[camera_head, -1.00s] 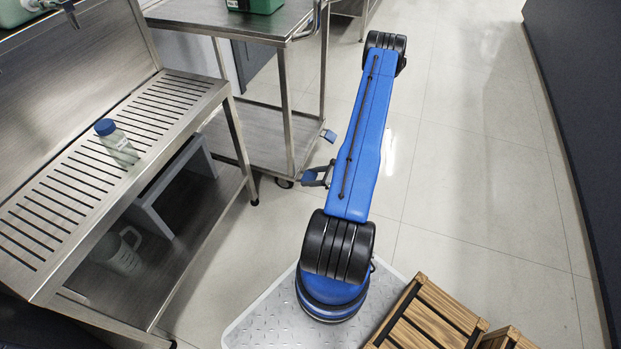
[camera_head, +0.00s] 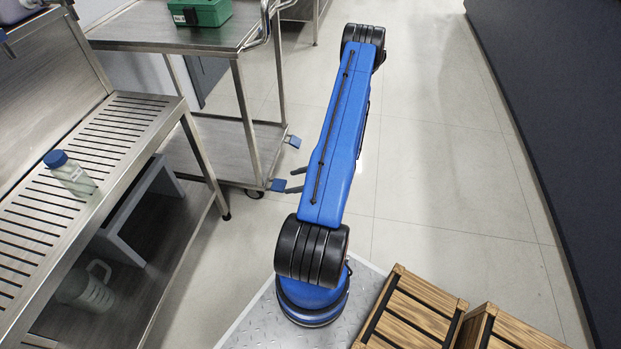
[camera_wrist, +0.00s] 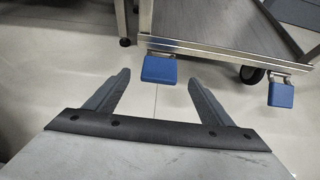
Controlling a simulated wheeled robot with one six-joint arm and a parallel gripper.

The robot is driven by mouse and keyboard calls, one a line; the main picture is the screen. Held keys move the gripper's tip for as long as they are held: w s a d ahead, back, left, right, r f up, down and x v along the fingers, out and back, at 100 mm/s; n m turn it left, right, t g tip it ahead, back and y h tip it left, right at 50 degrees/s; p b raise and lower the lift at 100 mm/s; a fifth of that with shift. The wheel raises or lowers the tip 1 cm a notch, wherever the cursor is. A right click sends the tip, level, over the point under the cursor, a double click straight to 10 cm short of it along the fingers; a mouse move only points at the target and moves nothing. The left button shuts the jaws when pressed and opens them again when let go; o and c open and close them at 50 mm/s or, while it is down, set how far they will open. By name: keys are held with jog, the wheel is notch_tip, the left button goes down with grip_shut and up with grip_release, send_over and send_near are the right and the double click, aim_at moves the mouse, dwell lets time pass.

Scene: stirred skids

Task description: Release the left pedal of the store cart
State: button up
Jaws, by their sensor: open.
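The store cart (camera_head: 232,110) is a stainless steel trolley with a green box on top and two blue pedals at its lower end. The nearer, left pedal (camera_head: 278,185) shows on the left in the wrist view (camera_wrist: 159,69). The other pedal (camera_head: 294,141) shows on the right there (camera_wrist: 281,93). My gripper (camera_head: 288,181) is open and empty, pointing at the left pedal. In the wrist view the left pedal lies between the fingertips (camera_wrist: 160,77), just beyond them. Whether anything touches is unclear. I cannot tell how far down each pedal stands.
A slotted steel bench (camera_head: 100,145) stands left of the cart, with a blue-capped bottle (camera_head: 70,173) on it and a jug (camera_head: 88,288) below. Wooden crates (camera_head: 408,312) are at the front right. Open floor (camera_head: 440,170) lies right of my arm.

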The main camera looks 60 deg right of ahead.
jog(key=v, duration=0.9)
jog(key=shift+s, duration=0.2)
jog(key=shift+d, duration=0.1)
